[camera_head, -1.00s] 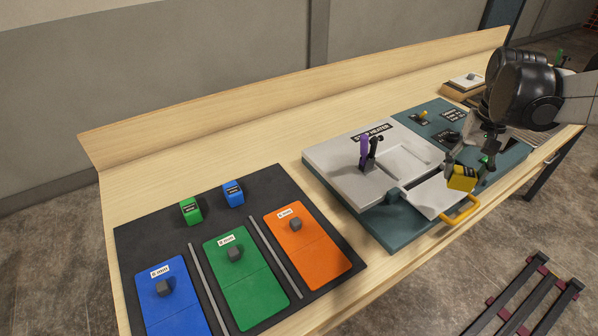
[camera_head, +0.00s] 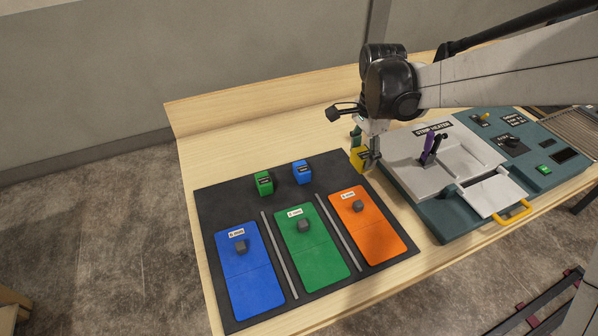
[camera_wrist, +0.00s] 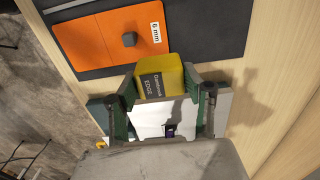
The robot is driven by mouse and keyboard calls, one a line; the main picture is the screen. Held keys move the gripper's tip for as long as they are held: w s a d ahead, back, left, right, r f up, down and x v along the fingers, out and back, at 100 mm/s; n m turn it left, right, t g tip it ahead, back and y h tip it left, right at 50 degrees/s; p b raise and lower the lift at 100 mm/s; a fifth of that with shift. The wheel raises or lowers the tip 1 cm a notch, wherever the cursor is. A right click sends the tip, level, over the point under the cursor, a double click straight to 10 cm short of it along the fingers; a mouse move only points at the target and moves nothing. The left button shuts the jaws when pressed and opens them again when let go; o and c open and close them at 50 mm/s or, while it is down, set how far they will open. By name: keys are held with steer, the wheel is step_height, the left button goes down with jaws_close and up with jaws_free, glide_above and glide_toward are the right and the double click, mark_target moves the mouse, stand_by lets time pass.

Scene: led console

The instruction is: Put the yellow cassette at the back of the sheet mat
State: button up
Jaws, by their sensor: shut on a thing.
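The yellow cassette (camera_head: 358,158) is held by my gripper (camera_head: 364,150) just past the right back edge of the dark sheet mat (camera_head: 222,202). In the wrist view my gripper (camera_wrist: 165,100) is shut on the yellow cassette (camera_wrist: 172,68), with a dark label facing up. The mat also shows in the wrist view (camera_wrist: 210,28), ahead of the cassette. Green (camera_head: 264,184) and blue (camera_head: 302,172) cassettes stand side by side on the back strip of the mat. Bare mat shows to the right of the blue one.
Blue (camera_head: 252,285), green (camera_head: 312,252) and orange (camera_head: 372,235) sheets with grey knobs lie on the mat, with thin grey bars between them. The strip heater (camera_head: 440,205) with purple and black handles stands close on the right. Bare wood lies behind the mat.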

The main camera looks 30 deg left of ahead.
steer(key=w+a+f, duration=0.2)
steer(key=w+a+f+p, duration=0.1)
steer(key=w+a+f, duration=0.1)
steer(key=w+a, duration=0.1)
steer(key=w+a+f, duration=0.2)
steer(key=a, duration=0.1)
steer(key=shift+w+f+p, duration=0.4)
steer(key=shift+f+p, duration=0.45)
steer(key=shift+f, duration=1.5)
steer(key=shift+f, duration=0.1)
steer(key=shift+f, duration=0.1)
steer(key=o, duration=1.2)
step_height(320, 180, up, 12)
steer(key=shift+r+b, duration=0.2)
steer(key=shift+b, duration=0.5)
